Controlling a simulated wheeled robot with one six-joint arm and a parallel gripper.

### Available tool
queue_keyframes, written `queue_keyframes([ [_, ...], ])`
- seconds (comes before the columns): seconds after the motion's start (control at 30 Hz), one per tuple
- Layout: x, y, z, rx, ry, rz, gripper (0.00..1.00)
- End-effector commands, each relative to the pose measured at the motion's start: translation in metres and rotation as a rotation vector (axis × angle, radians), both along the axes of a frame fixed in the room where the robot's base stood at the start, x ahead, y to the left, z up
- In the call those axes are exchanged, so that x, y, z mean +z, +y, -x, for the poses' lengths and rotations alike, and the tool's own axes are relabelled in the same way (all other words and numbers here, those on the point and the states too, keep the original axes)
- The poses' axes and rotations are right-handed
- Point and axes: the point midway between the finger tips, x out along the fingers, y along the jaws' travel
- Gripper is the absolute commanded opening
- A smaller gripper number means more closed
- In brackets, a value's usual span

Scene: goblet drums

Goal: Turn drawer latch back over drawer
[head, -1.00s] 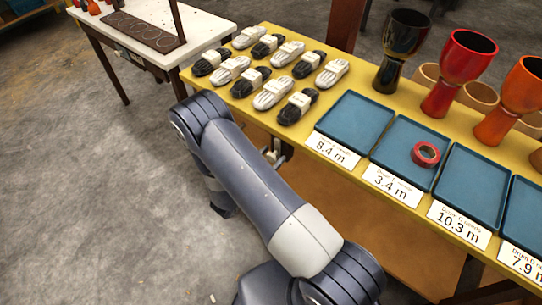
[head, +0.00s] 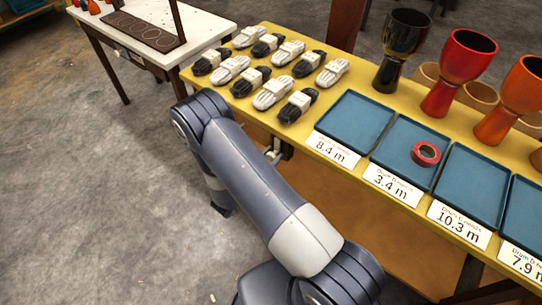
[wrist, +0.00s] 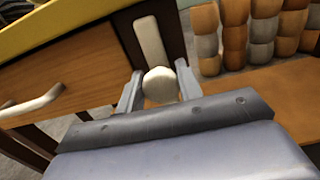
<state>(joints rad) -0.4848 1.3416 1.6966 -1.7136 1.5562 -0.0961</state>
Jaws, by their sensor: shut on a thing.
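The drawer latch (wrist: 150,42) is a cream bar with a round cream knob (wrist: 160,86) at its near end. In the wrist view it stands nearly upright, slightly tilted, against the dark post to the right of the drawer front. The wooden drawer (wrist: 75,75) has a cream handle (wrist: 32,105) and looks closed. My gripper (wrist: 159,74) is shut on the latch knob, with one finger on each side. In the head view my arm hides most of the drawer and latch area.
The yellow table (head: 240,102) carries bundled cords (head: 298,106), blue trays (head: 353,122), a red tape roll (head: 426,154) and goblet drums (head: 462,70). A white table (head: 205,30) stands at the upper left. The grey floor on the left is open.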

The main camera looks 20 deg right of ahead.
Motion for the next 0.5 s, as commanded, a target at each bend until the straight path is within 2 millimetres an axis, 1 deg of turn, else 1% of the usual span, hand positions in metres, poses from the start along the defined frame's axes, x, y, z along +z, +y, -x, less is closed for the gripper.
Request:
queue_keyframes([
  [0.27,-0.0033,-0.0001,0.0003,0.0,-0.078,-0.056,0.12],
  [0.5,-0.0058,-0.0004,0.0005,0.0,-0.233,-0.168,0.12],
])
